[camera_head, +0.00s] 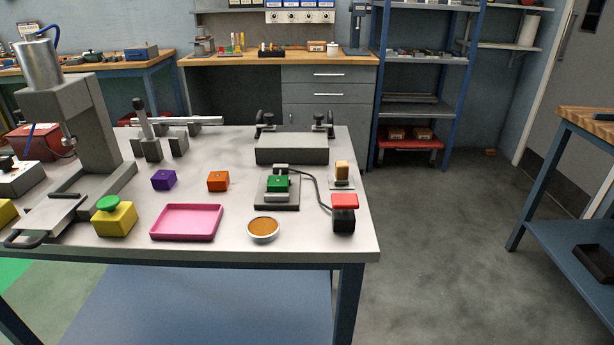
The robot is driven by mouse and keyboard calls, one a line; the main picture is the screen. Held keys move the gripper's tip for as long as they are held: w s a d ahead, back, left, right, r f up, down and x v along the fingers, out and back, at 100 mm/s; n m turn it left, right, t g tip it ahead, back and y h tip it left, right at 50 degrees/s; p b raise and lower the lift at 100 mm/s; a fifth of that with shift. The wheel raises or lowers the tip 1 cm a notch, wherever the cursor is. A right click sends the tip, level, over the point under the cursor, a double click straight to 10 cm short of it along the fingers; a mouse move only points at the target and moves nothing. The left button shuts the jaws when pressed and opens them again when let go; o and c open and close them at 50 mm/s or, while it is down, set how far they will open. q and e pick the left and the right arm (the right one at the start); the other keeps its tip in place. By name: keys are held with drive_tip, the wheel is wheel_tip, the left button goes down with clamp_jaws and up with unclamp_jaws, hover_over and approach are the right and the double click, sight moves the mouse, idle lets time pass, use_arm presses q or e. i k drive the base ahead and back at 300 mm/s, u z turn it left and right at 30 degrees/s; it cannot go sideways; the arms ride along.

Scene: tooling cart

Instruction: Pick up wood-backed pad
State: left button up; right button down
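A small block with a tan, wood-coloured face (342,170) stands upright near the right edge of the white-topped table (300,250). It looks like the wood-backed pad, but it is too small to tell its pad side. It rests on or in a small light grey base (341,184). Neither of my grippers is in view.
A red-topped black block (344,212) with a cable stands just in front of the pad. A green block sits in a dark fixture (277,193) to its left. A grey box (292,149) lies behind, a pink tray (187,222) and a small bowl (263,229) in front.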

sight(340, 175)
drive_tip(key=z, duration=2.15)
drive_tip(key=i, duration=1.45)
drive_tip(key=u, duration=3.7)
